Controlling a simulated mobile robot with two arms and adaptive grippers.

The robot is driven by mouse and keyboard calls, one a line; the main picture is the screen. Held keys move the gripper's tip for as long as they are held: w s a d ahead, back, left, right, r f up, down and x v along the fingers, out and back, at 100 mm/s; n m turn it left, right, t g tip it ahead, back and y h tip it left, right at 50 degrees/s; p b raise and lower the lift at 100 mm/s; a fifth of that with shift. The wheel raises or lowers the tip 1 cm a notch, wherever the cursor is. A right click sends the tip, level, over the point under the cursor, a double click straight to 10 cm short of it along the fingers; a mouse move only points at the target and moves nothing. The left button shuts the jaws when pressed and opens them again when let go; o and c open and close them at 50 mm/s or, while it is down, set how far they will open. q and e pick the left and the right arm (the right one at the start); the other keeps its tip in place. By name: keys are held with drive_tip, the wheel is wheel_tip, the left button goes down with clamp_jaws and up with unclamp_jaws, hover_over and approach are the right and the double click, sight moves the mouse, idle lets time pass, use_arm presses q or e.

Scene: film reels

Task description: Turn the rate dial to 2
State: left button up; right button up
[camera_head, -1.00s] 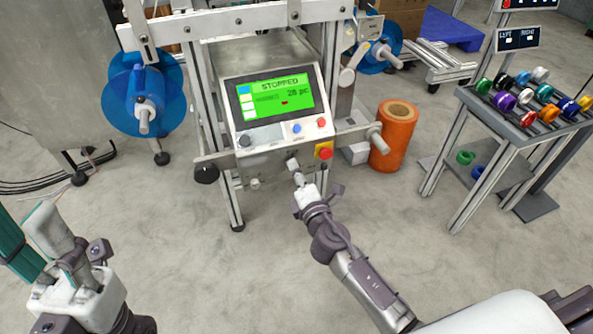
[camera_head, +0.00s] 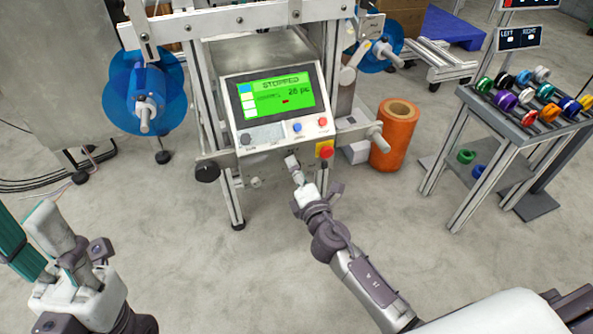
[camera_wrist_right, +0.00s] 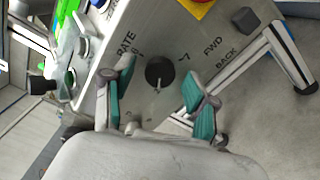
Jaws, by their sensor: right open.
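The rate dial (camera_wrist_right: 160,72) is a round black knob on the grey front panel, beside the printed word RATE, in the right wrist view. A pale mark on it points toward the bottom of that view; the small scale marks around it are hard to read. My right gripper (camera_wrist_right: 159,80) is open, with one teal-padded finger on each side of the dial and a visible gap to it. In the head view my right gripper (camera_head: 298,175) is at the machine's lower panel, and the dial cannot be made out there. My left gripper (camera_head: 55,240) is at the lower left, away from the machine.
A FWD/BACK switch (camera_wrist_right: 245,19) is right of the dial. Above the panel, the green screen (camera_head: 277,97) reads STOPPED. A red stop button on yellow (camera_head: 326,152) is close to my right gripper. An orange roll (camera_head: 394,138) and a spool table (camera_head: 515,130) stand to the right.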

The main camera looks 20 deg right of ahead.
drive_tip(key=s, duration=1.2)
drive_tip(key=shift+d, duration=0.2)
